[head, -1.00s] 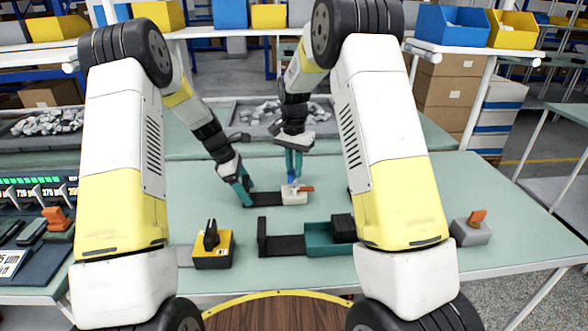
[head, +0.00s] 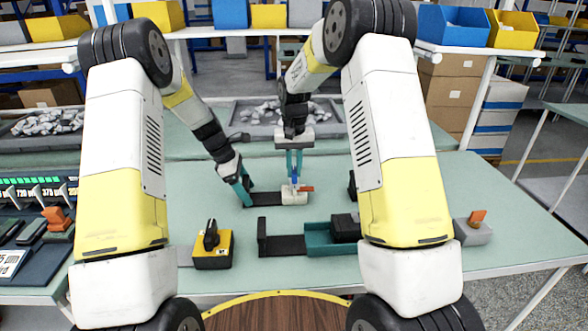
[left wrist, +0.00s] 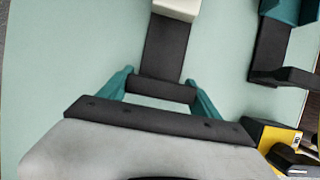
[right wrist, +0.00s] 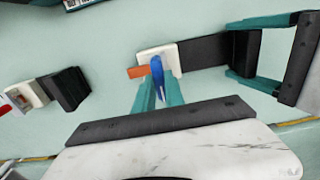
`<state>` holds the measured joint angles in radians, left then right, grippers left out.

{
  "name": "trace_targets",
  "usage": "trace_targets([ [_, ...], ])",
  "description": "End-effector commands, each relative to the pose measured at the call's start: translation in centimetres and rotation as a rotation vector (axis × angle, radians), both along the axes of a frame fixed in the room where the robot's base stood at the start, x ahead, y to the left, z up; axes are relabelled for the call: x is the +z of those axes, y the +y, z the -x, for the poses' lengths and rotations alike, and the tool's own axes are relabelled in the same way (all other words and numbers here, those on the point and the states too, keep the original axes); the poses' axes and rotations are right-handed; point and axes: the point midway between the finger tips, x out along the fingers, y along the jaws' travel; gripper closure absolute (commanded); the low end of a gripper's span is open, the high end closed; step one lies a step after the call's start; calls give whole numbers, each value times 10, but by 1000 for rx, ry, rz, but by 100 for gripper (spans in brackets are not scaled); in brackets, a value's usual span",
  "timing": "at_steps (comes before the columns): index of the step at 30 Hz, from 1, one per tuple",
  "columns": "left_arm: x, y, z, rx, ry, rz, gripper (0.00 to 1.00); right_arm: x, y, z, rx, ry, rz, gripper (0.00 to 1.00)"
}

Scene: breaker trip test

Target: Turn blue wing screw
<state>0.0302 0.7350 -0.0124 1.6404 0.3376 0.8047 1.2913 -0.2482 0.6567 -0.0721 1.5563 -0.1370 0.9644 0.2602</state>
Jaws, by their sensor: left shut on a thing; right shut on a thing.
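A white breaker block (head: 293,198) with an orange lever (head: 306,189) sits at the right end of a black holder (head: 265,199) on the green table. The blue wing screw (right wrist: 157,72) stands on the block, and my right gripper (right wrist: 158,95) is shut on it from above. In the head view the right gripper (head: 294,178) reaches down onto the block. My left gripper (head: 246,192) is shut on the upright end of the black holder, and the left wrist view shows its fingers on both sides of that end (left wrist: 160,89).
A teal and black fixture (head: 318,240) lies nearer me. A yellow box with a black knob (head: 213,250) stands left of it. A grey box with an orange switch (head: 473,229) is at the right. A grey tray of parts (head: 230,115) lies behind.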

Motion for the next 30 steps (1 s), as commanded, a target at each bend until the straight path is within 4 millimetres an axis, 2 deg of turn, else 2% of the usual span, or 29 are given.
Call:
trace_targets([
  [11,0,1,-1,2,-1,-1,92,1,0,0,6,0,0,100],
  [12,0,1,-1,2,-1,-1,92,1,0,0,6,0,0,82],
  [15,0,1,-1,2,-1,-1,92,1,0,0,6,0,0,64],
  [25,0,1,0,1,-1,-1,92,2,0,0,5,-1,0,64],
  [30,0,1,0,1,-1,-1,92,21,0,-1,5,-5,-1,64],
])
